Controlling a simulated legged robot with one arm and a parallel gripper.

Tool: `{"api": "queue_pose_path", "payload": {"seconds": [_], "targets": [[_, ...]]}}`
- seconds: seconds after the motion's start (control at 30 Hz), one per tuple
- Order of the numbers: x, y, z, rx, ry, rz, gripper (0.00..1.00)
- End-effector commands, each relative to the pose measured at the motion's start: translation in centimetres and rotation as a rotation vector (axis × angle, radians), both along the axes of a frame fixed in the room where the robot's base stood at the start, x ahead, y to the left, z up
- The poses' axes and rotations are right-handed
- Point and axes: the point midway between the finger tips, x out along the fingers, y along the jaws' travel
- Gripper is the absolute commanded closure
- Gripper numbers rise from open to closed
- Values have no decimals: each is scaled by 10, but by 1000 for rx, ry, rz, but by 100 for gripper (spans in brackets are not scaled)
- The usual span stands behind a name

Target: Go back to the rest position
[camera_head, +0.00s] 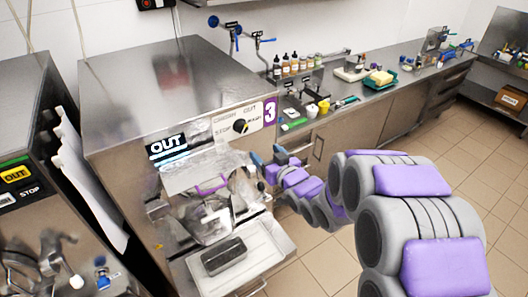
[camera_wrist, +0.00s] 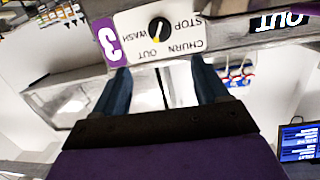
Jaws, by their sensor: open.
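My gripper (camera_head: 267,156) is open and empty in front of batch freezer 3 (camera_head: 165,85), just below and right of its control panel. My arm reaches in from the right of the head view. The panel's black knob (camera_head: 239,126) has a yellow pointer and sits among the CHURN, OUT, STOP and WASH labels. In the wrist view, my two dark blue fingers (camera_wrist: 160,75) stand apart with nothing between them. The knob (camera_wrist: 159,30) shows upside down beyond their tips, and no finger visibly touches it.
A white tray (camera_head: 270,240) with a dark grey tub (camera_head: 223,256) is below the freezer's outlet, near my arm. A second freezer (camera_head: 20,110) stands left. A counter (camera_head: 370,95) with bottles and cups runs along the back wall. Tiled floor (camera_head: 420,145) is open at right.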

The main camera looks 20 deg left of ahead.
Motion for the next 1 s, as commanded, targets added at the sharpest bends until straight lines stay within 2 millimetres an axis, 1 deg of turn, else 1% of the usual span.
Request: {"api": "queue_pose_path", "payload": {"seconds": [0.43,0.5,0.57,0.67,0.77,0.8,0.87,0.9,0.97,1.0], "targets": [[0,-1,0,-3,1,-3,26],[1,-6,-3,-19,10,-14,26],[3,-16,-7,-46,26,-37,26],[4,-45,-17,-124,76,-102,26],[0,-86,-32,-226,158,-189,26],[-4,-104,-38,-265,197,-224,26],[-13,-130,-47,-322,259,-277,26],[-20,-147,-52,-354,301,-310,26],[-34,-172,-62,-404,371,-359,26],[-45,-188,-66,-433,416,-389,26]]}}
